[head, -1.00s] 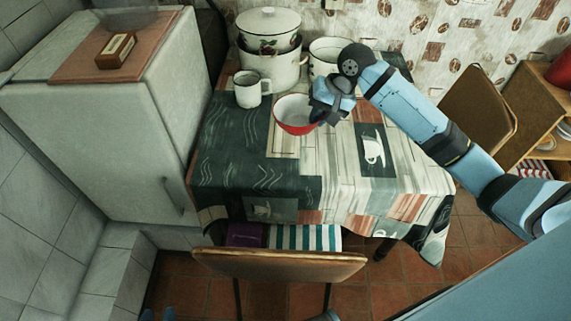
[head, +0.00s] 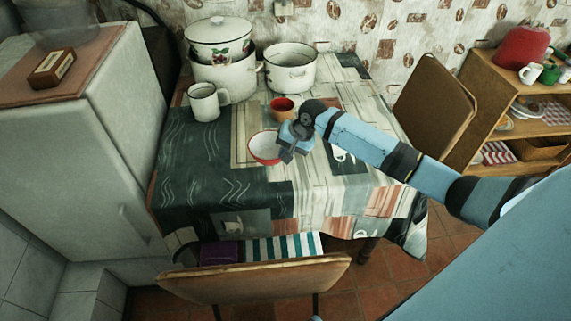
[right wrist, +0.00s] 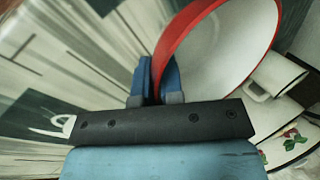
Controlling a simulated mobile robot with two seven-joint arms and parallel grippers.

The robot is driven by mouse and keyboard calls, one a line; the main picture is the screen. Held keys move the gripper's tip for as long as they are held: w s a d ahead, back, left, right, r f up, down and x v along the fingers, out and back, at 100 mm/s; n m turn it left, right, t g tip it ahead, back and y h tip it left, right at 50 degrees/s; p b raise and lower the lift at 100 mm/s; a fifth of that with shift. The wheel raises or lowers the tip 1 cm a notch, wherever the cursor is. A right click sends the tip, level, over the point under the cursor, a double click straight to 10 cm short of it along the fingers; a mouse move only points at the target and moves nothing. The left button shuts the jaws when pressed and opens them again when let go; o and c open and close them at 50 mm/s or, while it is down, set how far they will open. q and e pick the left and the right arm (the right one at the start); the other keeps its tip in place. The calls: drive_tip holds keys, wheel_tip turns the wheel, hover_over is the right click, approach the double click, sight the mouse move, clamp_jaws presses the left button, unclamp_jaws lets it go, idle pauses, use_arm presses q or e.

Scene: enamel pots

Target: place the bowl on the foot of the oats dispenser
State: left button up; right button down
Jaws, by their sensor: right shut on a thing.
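The bowl (head: 262,148), red outside and white inside, is over the middle of the table; I cannot tell its height above the cloth. My right gripper (head: 287,150) is at its right side. In the right wrist view the blue fingers (right wrist: 153,82) are shut on the rim of the bowl (right wrist: 232,45), which is tilted in that picture. No oats dispenser is clearly recognisable. A see-through container (head: 68,22) stands on the white cabinet at the upper left, cut off by the frame edge. My left gripper is not in view.
A white mug (head: 205,103), stacked pots (head: 222,78), another white pot (head: 290,70) and a small red cup (head: 283,106) stand at the table's back. A wooden box (head: 52,68) lies on the cabinet (head: 75,135). A chair (head: 255,278) is in front.

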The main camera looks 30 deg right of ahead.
sight(281, 170)
wheel_tip(281, 170, down, 5)
drive_tip(key=shift+b, duration=0.3)
drive_tip(key=c, duration=1.3)
unclamp_jaws()
drive_tip(key=shift+f, duration=0.1)
drive_tip(key=shift+o, duration=0.2)
